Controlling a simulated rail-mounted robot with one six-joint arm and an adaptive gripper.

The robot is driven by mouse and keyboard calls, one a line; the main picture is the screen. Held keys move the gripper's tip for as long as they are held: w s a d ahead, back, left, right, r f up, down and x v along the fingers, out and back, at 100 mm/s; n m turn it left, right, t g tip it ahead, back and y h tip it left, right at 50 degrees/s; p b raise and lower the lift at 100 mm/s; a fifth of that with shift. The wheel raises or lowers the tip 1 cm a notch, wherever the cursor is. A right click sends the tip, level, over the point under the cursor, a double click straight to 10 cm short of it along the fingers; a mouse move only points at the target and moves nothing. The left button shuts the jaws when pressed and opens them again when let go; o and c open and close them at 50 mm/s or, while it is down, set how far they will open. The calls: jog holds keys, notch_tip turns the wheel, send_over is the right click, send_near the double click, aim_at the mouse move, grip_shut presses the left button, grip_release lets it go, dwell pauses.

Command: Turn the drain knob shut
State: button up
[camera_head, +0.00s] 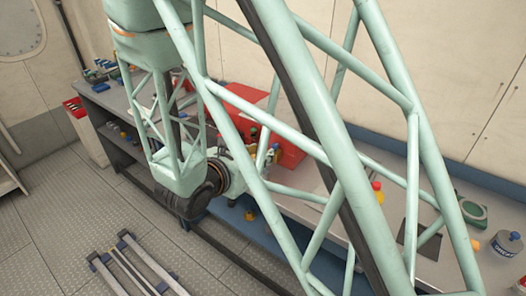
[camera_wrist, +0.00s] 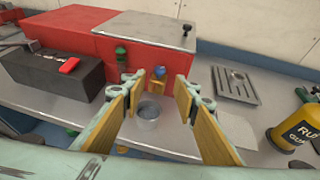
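A red box (camera_wrist: 110,48) with a grey metal lid (camera_wrist: 152,30) stands on the bench in the wrist view; it also shows in the head view (camera_head: 288,152). A green knob (camera_wrist: 121,54) sits on its front face. A small blue knob (camera_wrist: 158,73) on a brass-coloured fitting shows low at the box's right end, beyond my fingertips. Which one is the drain knob is not marked. My gripper (camera_wrist: 160,84) is open, its two yellow-padded fingers apart with nothing between the pads. In the head view my arm's struts mostly hide it.
A grey metal cup (camera_wrist: 149,113) stands on the bench below my fingers. A black box (camera_wrist: 62,76) with a red item on top is at left. A slotted metal plate (camera_wrist: 236,85) and a black-and-yellow bottle (camera_wrist: 296,130) are at right.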

jog(key=shift+v, duration=0.8)
jog(key=shift+a, duration=0.1)
